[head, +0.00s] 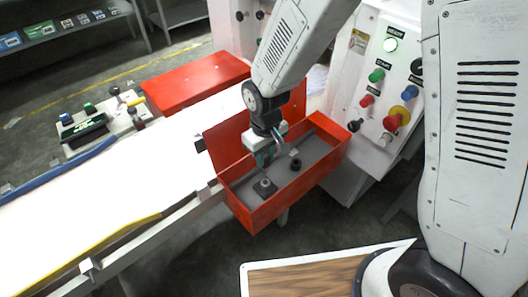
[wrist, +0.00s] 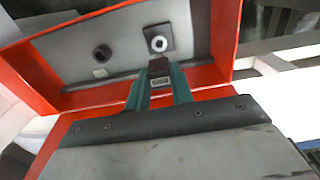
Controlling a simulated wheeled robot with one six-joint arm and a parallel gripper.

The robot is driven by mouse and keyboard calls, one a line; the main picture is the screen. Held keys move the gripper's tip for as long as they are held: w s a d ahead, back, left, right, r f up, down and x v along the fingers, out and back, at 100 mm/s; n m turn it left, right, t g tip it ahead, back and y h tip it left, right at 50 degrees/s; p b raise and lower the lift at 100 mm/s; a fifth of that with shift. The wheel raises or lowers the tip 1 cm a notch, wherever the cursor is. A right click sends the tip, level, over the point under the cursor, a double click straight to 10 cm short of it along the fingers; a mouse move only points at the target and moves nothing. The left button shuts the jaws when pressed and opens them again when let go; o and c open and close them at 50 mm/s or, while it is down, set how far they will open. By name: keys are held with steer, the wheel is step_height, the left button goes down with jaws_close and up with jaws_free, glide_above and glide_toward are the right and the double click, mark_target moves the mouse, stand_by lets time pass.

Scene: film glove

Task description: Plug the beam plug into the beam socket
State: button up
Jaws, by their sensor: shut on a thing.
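My gripper (head: 264,158) is over the open red box, its teal fingers pointing down. In the wrist view my gripper (wrist: 161,86) is shut on a dark block with a pale label, which looks like the beam plug (wrist: 160,68). A light round ring on a dark square plate, seemingly the beam socket (wrist: 158,43), is on the box's grey floor just beyond the plug. The socket also shows in the head view (head: 265,187), below the gripper. The plug appears apart from the socket; the exact gap cannot be told. In the head view the plug is mostly hidden by the fingers.
The red box (head: 245,206) has raised walls and an open lid behind. A black round fitting (head: 296,164) is on its floor, right of the socket. A control panel (head: 385,85) with buttons stands at right. A bright white conveyor (head: 100,185) runs left.

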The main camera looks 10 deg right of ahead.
mark_target(266, 170)
steer(key=shift+d, duration=0.15)
steer(key=shift+s+f, duration=0.1)
steer(key=shift+f, duration=3.2)
steer(key=shift+f, duration=0.95)
steer(key=o, duration=1)
steer(key=shift+o, duration=0.2)
step_height(266, 170, up, 8)
steer(key=shift+f, duration=0.15)
